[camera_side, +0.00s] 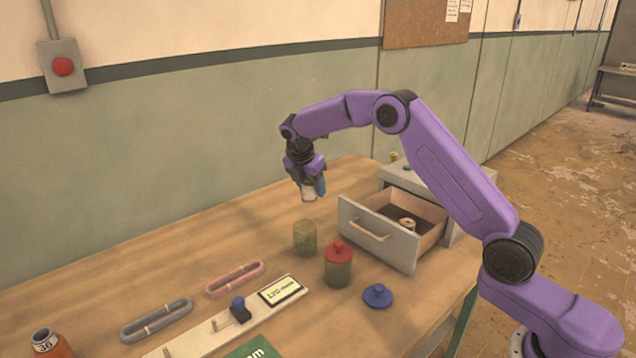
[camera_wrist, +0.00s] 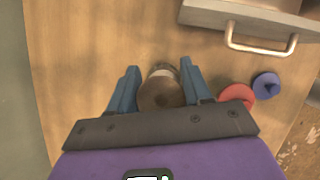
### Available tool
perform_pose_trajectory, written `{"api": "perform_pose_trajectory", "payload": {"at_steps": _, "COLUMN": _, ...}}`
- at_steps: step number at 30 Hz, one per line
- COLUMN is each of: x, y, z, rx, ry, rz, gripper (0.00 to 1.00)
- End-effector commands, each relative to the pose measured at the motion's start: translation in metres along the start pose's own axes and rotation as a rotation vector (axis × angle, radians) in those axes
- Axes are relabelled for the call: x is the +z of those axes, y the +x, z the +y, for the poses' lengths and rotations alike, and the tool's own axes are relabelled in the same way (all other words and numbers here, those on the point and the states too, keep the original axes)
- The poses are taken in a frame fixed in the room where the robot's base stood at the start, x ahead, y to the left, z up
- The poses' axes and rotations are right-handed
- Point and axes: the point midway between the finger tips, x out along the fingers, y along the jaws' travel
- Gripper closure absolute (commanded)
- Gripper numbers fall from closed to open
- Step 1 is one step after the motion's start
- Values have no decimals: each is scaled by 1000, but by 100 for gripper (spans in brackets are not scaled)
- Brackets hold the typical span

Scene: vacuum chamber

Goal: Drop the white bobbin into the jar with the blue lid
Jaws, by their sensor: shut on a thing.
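My gripper (camera_side: 312,188) is shut on the white bobbin (camera_side: 308,194) and holds it in the air above the table. In the wrist view the bobbin (camera_wrist: 160,94) shows as a shaded brown round end between the blue fingers of my gripper (camera_wrist: 159,78). An open glass jar (camera_side: 305,240) stands upright on the table below the gripper, apart from the bobbin. The blue lid (camera_side: 378,295) lies on the table, off any jar; it also shows in the wrist view (camera_wrist: 266,85). In the wrist view the bobbin mostly hides what is beneath it.
A jar with a red lid (camera_side: 338,265) stands close to the open jar. A pulled-out drawer (camera_side: 378,243) holds another spool (camera_side: 407,224). A pink tray (camera_side: 235,279), a grey tray (camera_side: 157,320) and a pale board (camera_side: 205,341) lie towards the front left.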

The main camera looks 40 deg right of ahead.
Motion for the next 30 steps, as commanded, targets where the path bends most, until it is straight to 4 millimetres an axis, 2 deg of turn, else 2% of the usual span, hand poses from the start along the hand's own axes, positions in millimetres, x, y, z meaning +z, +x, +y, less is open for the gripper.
{"api": "perform_pose_trajectory", "payload": {"at_steps": 12, "x": -16, "y": 39, "z": 0, "rx": -1, "ry": 0, "rz": 0, "gripper": 81}}
{"api": "perform_pose_trajectory", "payload": {"at_steps": 26, "x": -19, "y": 47, "z": 0, "rx": 1, "ry": 0, "rz": -1, "gripper": 81}}
{"api": "perform_pose_trajectory", "payload": {"at_steps": 27, "x": -19, "y": 47, "z": 0, "rx": 1, "ry": 0, "rz": -1, "gripper": 38}}
{"api": "perform_pose_trajectory", "payload": {"at_steps": 29, "x": -19, "y": 47, "z": 0, "rx": 1, "ry": 0, "rz": -1, "gripper": 21}}
{"api": "perform_pose_trajectory", "payload": {"at_steps": 30, "x": -19, "y": 47, "z": 0, "rx": 1, "ry": 0, "rz": 0, "gripper": 21}}
